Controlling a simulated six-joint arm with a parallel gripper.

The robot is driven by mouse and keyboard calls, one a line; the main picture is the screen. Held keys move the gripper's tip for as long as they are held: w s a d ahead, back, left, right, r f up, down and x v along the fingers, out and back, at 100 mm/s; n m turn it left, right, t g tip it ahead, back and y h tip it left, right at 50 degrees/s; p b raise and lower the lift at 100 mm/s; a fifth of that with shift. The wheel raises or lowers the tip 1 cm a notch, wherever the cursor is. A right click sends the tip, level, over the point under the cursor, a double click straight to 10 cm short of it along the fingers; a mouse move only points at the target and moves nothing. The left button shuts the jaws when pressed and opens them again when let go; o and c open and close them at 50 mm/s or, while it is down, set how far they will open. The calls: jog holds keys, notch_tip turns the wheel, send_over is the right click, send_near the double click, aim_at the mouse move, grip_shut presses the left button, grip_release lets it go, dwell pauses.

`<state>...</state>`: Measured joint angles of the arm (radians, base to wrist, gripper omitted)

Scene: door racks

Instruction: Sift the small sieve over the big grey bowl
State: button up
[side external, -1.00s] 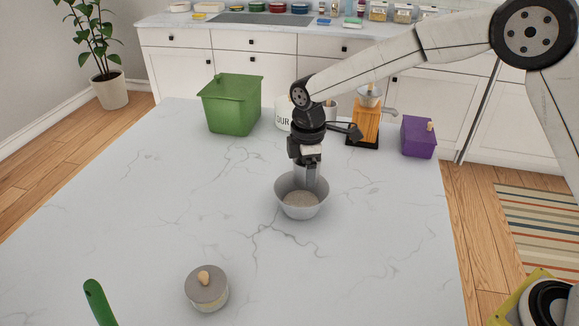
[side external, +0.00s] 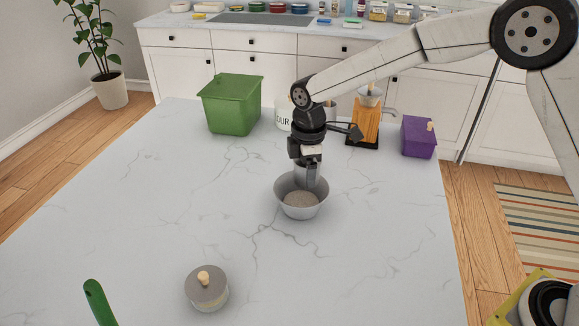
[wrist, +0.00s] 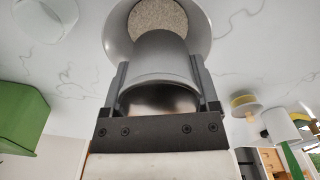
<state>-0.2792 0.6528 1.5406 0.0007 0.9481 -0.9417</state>
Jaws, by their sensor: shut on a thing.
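The grey bowl (side external: 290,203) stands upright on the marble table and holds a beige grainy heap (side external: 301,199). In the wrist view the bowl (wrist: 200,32) is at the top, with the grains (wrist: 158,17) inside. My gripper (side external: 311,180) points down over the bowl, its fingers at or just above the rim. In the wrist view my gripper (wrist: 163,90) is shut on a grey, smooth, cup-like thing, the small sieve (wrist: 160,55), which lies between the fingers. Its mesh is not visible.
A grey-lidded jar (side external: 206,288) and a green handle (side external: 98,302) are at the front. The table's left side is clear.

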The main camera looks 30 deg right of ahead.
jog(key=shift+s+d, duration=0.1)
jog(key=shift+d, duration=0.05)
jog(key=shift+r, duration=0.1)
jog(key=shift+r, duration=2.45)
jog(key=shift+s+d+f+m, duration=0.15)
jog(key=shift+d+f+m, duration=0.15)
jog(key=shift+d+m, duration=0.15)
jog(key=s+d+f+m, duration=0.2)
jog(key=s+d+m, duration=0.1)
jog(key=d+m, duration=0.1)
jog(key=s+d+f+m, duration=0.2)
jog(key=d+f+m, duration=0.1)
jog(key=d+m, duration=0.1)
jog(key=s+d+f+m, duration=0.2)
jog(key=s+d+m, duration=0.1)
jog(key=d+m, duration=0.1)
jog(key=shift+s+d+f, duration=0.15)
jog(key=shift+s+f, duration=0.1)
jog(key=shift+s, duration=0.05)
jog(key=shift+s+d+f+m, duration=0.3)
jog(key=shift+s+m, duration=0.1)
jog(key=shift+m, duration=0.15)
